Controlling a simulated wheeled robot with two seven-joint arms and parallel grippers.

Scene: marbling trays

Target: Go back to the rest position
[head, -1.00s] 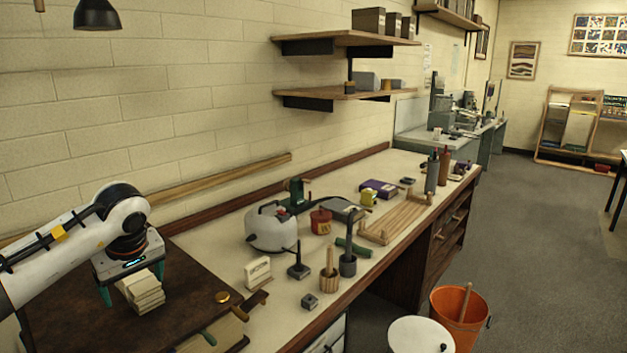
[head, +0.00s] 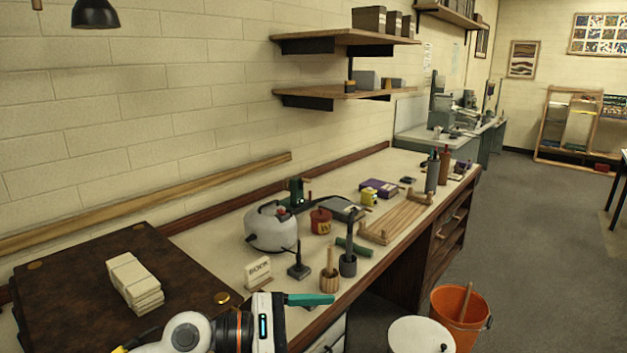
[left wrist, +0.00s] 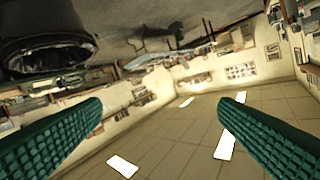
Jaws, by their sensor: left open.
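My left gripper (head: 308,299) is low in the head view, at the near edge of the bench, turned so that its green finger points right. In the left wrist view its two green fingers (left wrist: 162,100) stand wide apart with nothing between them. A stack of cream blocks or bundles (head: 134,283) lies on the dark brown board (head: 188,272), apart from the gripper. My right gripper does not show in either view.
The pale bench (head: 222,240) holds a white kettle-like pot (head: 270,229), a small sign (head: 258,273), a wooden cup (head: 329,283) and a wooden rack (head: 395,224). An orange bucket (head: 458,322) and a white round lid (head: 419,336) stand off its near side. Grey floor (head: 545,240) is clear at right.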

